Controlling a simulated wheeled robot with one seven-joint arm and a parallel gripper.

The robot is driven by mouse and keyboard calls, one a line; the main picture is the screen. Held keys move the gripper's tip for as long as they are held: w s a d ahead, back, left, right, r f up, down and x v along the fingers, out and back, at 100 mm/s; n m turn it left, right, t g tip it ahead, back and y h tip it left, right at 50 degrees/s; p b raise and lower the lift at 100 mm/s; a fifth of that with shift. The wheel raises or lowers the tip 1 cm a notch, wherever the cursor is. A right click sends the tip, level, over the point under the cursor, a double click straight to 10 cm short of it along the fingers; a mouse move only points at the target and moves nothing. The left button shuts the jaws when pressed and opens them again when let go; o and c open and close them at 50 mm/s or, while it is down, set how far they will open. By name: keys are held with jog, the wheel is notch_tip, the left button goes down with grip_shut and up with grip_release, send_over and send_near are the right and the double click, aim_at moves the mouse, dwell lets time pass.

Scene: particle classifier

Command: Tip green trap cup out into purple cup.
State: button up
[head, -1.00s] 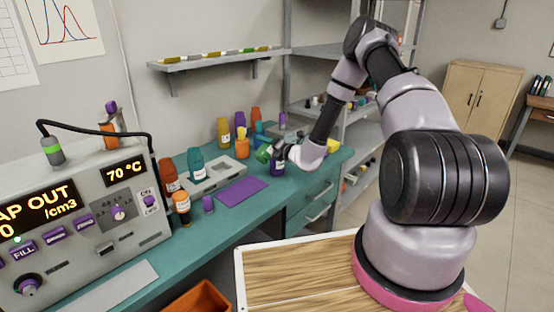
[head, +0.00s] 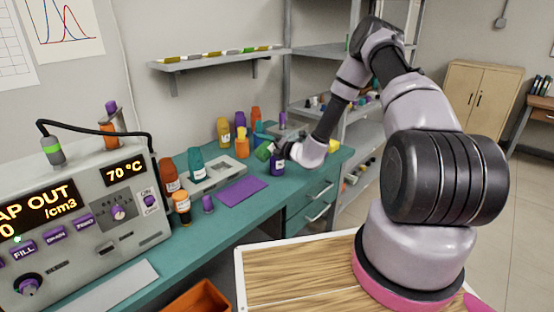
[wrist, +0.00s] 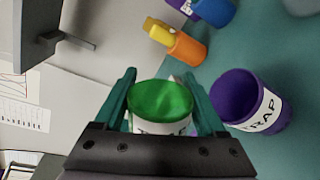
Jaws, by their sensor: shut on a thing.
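The green trap cup (wrist: 160,103), with a white label band, is between the two fingers of my gripper (wrist: 158,85) in the wrist view. My gripper is shut on it. Its green inside shows, but I cannot tell how much it holds. The purple cup (wrist: 240,97) has a white label reading "TRAP" and stands on the bench just right of the right finger, with its dark inside showing. In the head view the green cup (head: 264,151) is tilted, above and left of the purple cup (head: 278,164). The fingers are hard to make out there.
An orange bottle with a yellow top (head: 242,148) stands behind the cups, with several coloured bottles around it. A teal bottle (head: 196,163) stands on a grey device at left. A purple mat (head: 241,191) lies flat in front. A shelf unit (head: 300,70) stands behind my arm.

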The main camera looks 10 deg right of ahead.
jog(key=shift+w+d+r+m, duration=0.1)
jog(key=shift+m, duration=0.3)
jog(key=shift+w+d+r+m+g, duration=0.1)
jog(key=shift+w+d+m+g, duration=0.3)
jog(key=shift+m, duration=0.4)
dwell(0.6)
jog(key=shift+w+d+r+m+y+p, duration=0.1)
jog(key=shift+d+m+y+p, duration=0.2)
jog(key=shift+m, duration=0.55)
jog(key=shift+w+d+m+y+p, duration=0.1)
jog(key=shift+m+y+p, duration=0.25)
jog(key=shift+m, duration=0.5)
dwell(1.6)
jog(key=shift+w+d+m+g+y, duration=0.1)
jog(key=shift+d+m+g+y, duration=0.1)
jog(key=shift+m, duration=0.6)
jog(key=shift+w+d+m+g+y, duration=0.1)
jog(key=shift+d+m+y, duration=0.05)
jog(key=shift+m, duration=0.65)
dwell(1.3)
